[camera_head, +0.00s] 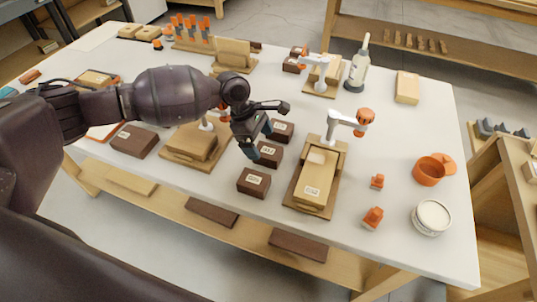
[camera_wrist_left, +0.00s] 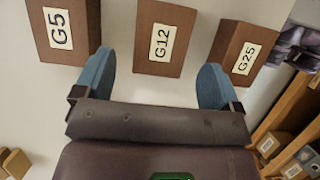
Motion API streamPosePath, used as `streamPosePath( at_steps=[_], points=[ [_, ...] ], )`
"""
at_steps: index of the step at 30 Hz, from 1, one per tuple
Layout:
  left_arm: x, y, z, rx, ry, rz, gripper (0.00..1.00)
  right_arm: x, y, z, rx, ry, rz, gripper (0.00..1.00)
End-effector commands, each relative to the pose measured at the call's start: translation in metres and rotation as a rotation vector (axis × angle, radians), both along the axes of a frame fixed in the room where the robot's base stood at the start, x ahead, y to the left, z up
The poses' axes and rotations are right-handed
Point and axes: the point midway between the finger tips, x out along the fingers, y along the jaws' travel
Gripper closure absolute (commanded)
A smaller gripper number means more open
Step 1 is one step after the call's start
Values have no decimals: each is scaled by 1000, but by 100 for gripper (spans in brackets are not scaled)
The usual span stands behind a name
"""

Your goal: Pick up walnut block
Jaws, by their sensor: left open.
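Three dark brown walnut-coloured blocks stand in a row on the white bench. The front one (camera_head: 254,182) is near the bench's front edge, the middle one (camera_head: 268,154) is behind it, and the rear one (camera_head: 282,130) is farthest back. In the left wrist view they carry labels G5 (camera_wrist_left: 62,28), G12 (camera_wrist_left: 158,40) and G25 (camera_wrist_left: 244,46). My left gripper (camera_head: 260,140) is open and empty, with blue fingertips. In the left wrist view its fingers (camera_wrist_left: 155,75) are spread either side of the G12 block, which lies just ahead. Contact cannot be told. My right gripper is not in view.
A light wooden clamp fixture (camera_head: 317,180) stands right of the row, and another wooden stack (camera_head: 192,143) to the left. A larger dark brown block (camera_head: 135,141) lies farther left. An orange cup (camera_head: 429,171) and white tub (camera_head: 431,217) stand at right.

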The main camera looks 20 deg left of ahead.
Motion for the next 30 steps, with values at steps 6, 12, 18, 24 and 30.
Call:
streamPosePath(
  at_steps=[6, 12, 18, 24, 30],
  points=[
    [-1, -14, -20, 0, 4, -2, 11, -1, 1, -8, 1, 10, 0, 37],
    [-1, -25, -42, 0, 2, -1, 11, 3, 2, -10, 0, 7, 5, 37],
    [0, -25, -42, 0, -1, 0, 11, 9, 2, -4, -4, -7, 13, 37],
    [-1, -25, -42, 0, -1, 0, 32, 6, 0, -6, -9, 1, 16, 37],
    [-1, -25, -42, 0, -1, 0, 63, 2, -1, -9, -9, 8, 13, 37]
  ],
)
